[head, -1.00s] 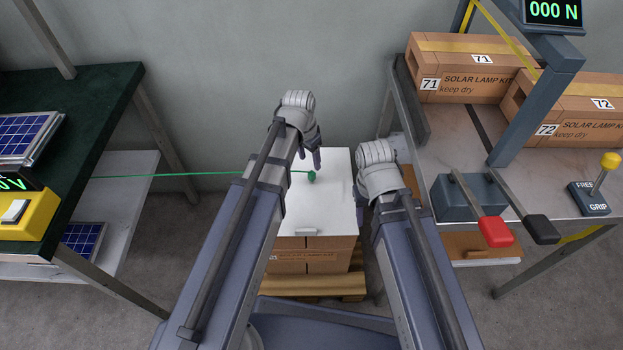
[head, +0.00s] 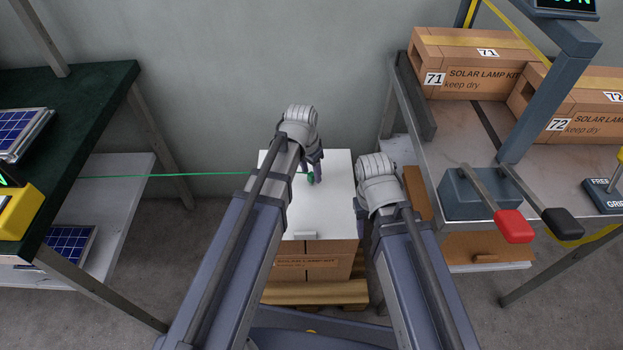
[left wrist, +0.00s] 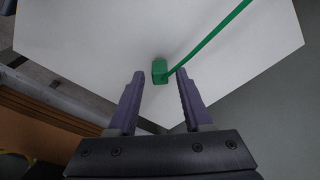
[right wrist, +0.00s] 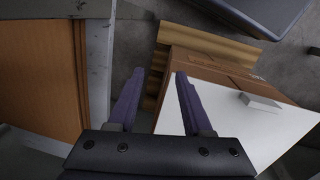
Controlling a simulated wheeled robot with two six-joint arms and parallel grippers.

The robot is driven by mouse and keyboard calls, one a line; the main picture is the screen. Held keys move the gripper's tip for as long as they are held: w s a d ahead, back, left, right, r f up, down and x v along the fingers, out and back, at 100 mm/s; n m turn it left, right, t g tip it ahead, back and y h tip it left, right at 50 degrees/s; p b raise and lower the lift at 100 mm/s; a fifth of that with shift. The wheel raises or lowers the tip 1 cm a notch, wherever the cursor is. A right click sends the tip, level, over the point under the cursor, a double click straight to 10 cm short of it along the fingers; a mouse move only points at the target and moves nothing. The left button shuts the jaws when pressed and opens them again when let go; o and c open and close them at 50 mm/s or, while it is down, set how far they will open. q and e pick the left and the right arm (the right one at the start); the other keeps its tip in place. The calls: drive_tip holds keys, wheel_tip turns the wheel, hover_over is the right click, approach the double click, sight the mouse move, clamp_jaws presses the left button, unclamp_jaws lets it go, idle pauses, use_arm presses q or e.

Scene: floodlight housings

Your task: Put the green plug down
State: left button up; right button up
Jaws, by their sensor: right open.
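The green plug (head: 310,177) is at the white top (head: 335,215) of the box stack, with a thin green cable running left from it. In the left wrist view the plug (left wrist: 159,71) sits between and just beyond the fingertips of my left gripper (left wrist: 160,74). Those fingers are apart, with a gap on each side of the plug. It appears to rest on the white surface. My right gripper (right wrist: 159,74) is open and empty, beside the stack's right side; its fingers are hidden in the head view.
The stack of cardboard boxes (head: 335,263) stands on a wooden pallet (head: 340,292). A dark green bench (head: 100,110) is on the left. On the right, a metal table (head: 480,150) carries solar lamp cartons (head: 465,65) and levers with red (head: 513,226) and black knobs.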

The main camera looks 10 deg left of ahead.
sight(311, 175)
use_arm(q)
clamp_jaws()
drive_tip(key=shift+r, duration=0.15)
idle(0.4)
wheel_tip(311, 175, up, 10)
drive_tip(key=p, duration=1)
